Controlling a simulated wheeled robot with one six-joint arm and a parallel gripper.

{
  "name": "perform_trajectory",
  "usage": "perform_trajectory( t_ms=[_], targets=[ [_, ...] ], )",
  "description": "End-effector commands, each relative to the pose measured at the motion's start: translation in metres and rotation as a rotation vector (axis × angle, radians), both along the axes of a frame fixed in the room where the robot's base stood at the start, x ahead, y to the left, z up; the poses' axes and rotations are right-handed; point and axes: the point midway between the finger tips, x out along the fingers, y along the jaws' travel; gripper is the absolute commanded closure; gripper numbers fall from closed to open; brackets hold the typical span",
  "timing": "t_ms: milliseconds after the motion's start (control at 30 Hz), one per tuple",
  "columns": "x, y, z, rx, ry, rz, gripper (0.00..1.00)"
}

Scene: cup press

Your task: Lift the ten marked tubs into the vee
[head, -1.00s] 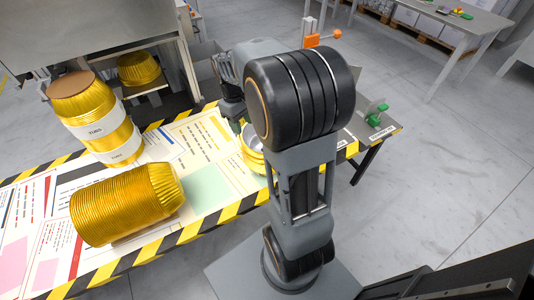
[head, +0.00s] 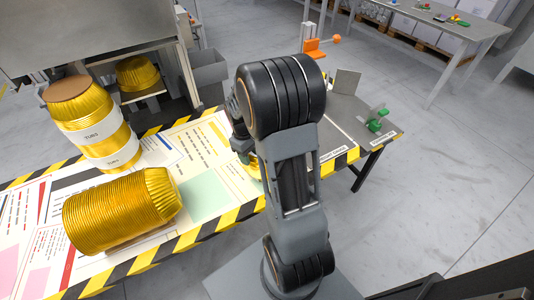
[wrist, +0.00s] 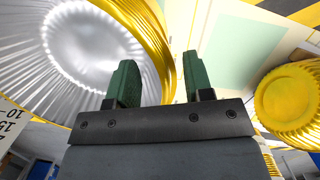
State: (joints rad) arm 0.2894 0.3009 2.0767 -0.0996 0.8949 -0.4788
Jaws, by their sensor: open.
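A gold tub with a silver inside (wrist: 92,45) fills the left of the wrist view. In the head view only a sliver of a gold tub (head: 254,170) shows beside my arm. My gripper (wrist: 158,78) is open, its two green fingers apart: the left one overlaps the silver inside, the right one lies past the gold rim. I cannot tell whether they touch it. A stack of gold tubs (head: 115,212) lies on its side at the table's front, its closed end toward the right. A wrapped upright stack labelled TUBS (head: 97,128) stands behind it. Another gold tub (head: 138,72) sits in the press.
The printed table (head: 205,194) has a yellow-black striped edge. A grey bin (head: 208,76) stands behind it. The table between the lying stack and my arm is clear.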

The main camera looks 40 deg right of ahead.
Motion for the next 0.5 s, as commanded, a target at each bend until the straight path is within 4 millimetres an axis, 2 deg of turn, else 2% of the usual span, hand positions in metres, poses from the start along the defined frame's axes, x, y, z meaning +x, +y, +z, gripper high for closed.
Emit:
perform_trajectory(
  t_ms=[100, 200, 467, 500],
  targets=[
    [-0.002, 0.000, -0.015, 0.000, 0.002, 0.000, 0.53],
    [-0.003, -0.001, -0.020, 0.001, 0.001, 0.000, 0.53],
    [-0.003, -0.001, -0.021, 0.000, 0.000, 0.000, 0.53],
    [-0.003, -0.001, -0.021, 0.000, 0.000, 0.000, 0.56]
  ],
)
